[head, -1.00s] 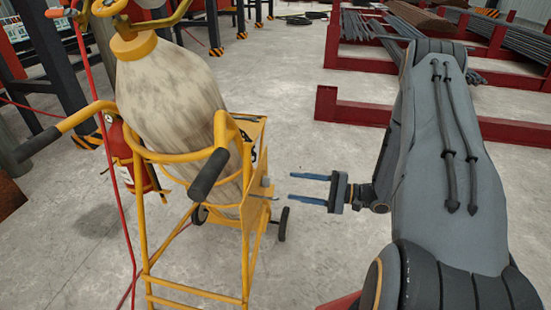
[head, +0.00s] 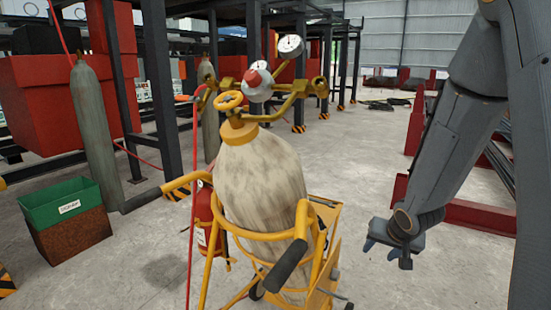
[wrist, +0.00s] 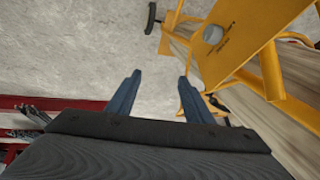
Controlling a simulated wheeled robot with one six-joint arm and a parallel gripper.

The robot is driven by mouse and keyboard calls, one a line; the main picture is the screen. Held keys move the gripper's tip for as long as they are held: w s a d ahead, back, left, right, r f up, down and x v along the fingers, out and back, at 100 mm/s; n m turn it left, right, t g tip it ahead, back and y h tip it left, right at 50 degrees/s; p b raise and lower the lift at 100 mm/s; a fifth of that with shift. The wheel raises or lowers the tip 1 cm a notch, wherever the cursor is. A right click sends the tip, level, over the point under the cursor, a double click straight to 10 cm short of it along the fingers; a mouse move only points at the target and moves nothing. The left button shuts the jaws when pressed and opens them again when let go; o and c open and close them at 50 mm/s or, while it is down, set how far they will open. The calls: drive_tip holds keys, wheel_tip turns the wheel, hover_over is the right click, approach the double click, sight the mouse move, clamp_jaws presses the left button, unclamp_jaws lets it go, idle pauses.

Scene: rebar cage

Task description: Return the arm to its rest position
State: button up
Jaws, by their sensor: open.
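My gripper (head: 382,249) hangs at the end of my arm on the right side of the head view, low and to the right of the yellow cylinder cart. In the wrist view its two blue fingers (wrist: 155,95) are spread apart with only bare floor between them. My arm reaches down from the upper right of the head view. In the wrist view the right finger lies close in the picture to the cart's yellow frame; I cannot tell the true gap.
A cart (head: 321,275) carries a large worn gas cylinder (head: 262,180) with a valve and gauges. A red extinguisher (head: 209,226) hangs beside it. A green bin (head: 62,204) stands left. Red racks (head: 480,228) lie behind my arm. Floor between cart and arm is clear.

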drive_tip(key=s+a+r+n+g, duration=0.1)
drive_tip(key=s+a+r+g, duration=0.1)
drive_tip(key=s, duration=0.5)
drive_tip(key=s+a+r+n+g, duration=0.2)
drive_tip(key=s+a, duration=0.3)
drive_tip(key=s, duration=0.3)
drive_tip(key=s+a+r+n+g, duration=0.1)
drive_tip(key=s+a+r+g, duration=0.1)
drive_tip(key=s, duration=0.6)
drive_tip(key=shift+s+a+r+p, duration=0.15)
drive_tip(key=shift+a+r+p, duration=0.25)
drive_tip(key=shift+a, duration=0.25)
